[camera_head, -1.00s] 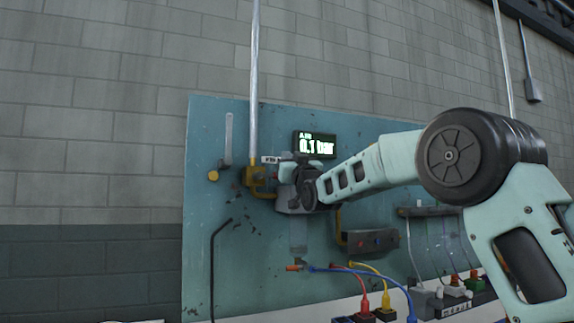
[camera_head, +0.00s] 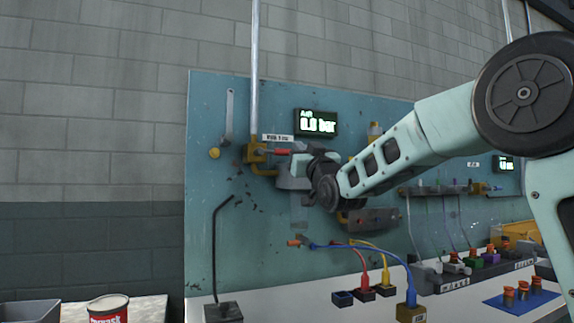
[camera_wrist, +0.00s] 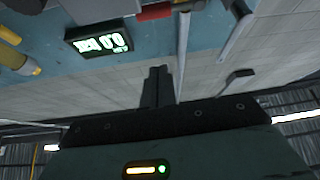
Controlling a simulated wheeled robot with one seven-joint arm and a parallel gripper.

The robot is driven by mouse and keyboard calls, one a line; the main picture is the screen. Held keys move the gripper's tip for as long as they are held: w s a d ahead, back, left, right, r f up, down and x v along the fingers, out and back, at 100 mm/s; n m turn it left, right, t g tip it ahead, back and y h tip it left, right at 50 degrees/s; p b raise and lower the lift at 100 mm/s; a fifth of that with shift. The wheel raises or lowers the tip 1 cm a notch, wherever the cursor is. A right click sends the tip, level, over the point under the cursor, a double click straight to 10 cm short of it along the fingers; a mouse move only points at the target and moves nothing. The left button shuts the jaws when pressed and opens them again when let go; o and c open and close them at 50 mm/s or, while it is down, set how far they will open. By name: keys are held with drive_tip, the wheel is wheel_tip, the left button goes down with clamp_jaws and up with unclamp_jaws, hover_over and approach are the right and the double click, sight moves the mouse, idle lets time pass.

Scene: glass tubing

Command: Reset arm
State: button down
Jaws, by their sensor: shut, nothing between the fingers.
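My arm reaches in from the right in the head view, with my gripper (camera_head: 300,168) in front of the blue panel, just right of the yellow pipe fitting. My wrist hides part of the panel there. In the wrist view the gripper's dark fingers (camera_wrist: 158,84) are together, with nothing between them. A red-handled part (camera_head: 283,151) shows at the yellow fitting (camera_head: 257,155), close to the gripper. Whether the two touch I cannot tell. The air display (camera_head: 317,122) above reads about 0.0 bar and also shows in the wrist view (camera_wrist: 103,40).
The panel (camera_head: 225,260) carries a vertical metal pipe (camera_head: 255,70) and a grey box (camera_head: 372,221). Red, yellow and blue hoses rise from small blocks on the bench. A can (camera_head: 108,308) and a blue mat (camera_head: 521,300) lie on either side. The wall space left is clear.

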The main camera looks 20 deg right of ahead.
drive_tip(key=s+a+f+n+g+y, duration=0.1)
drive_tip(key=s+a+f+g+y, duration=0.1)
drive_tip(key=a+f+g, duration=0.4)
drive_tip(key=s+a+f+n+g+y, duration=0.1)
drive_tip(key=s+a+f+g, duration=0.15)
drive_tip(key=a+f, duration=0.65)
drive_tip(key=s+a+f+n+g, duration=0.1)
drive_tip(key=s+a+f+g, duration=0.25)
drive_tip(key=s+f, duration=0.5)
drive_tip(key=s+a+f+n+g, duration=0.15)
drive_tip(key=s+f+g, duration=0.25)
drive_tip(key=s+f, duration=0.5)
drive_tip(key=s+d+f+n+g+h, duration=0.15)
drive_tip(key=s+f+g, duration=0.35)
drive_tip(key=s, duration=0.6)
drive_tip(key=s+d+f+g+h, duration=0.25)
drive_tip(key=s+f, duration=0.35)
drive_tip(key=s, duration=0.5)
wheel_tip(320, 180, up, 16)
drive_tip(key=p, duration=1.6)
drive_tip(key=shift+s+a, duration=0.2)
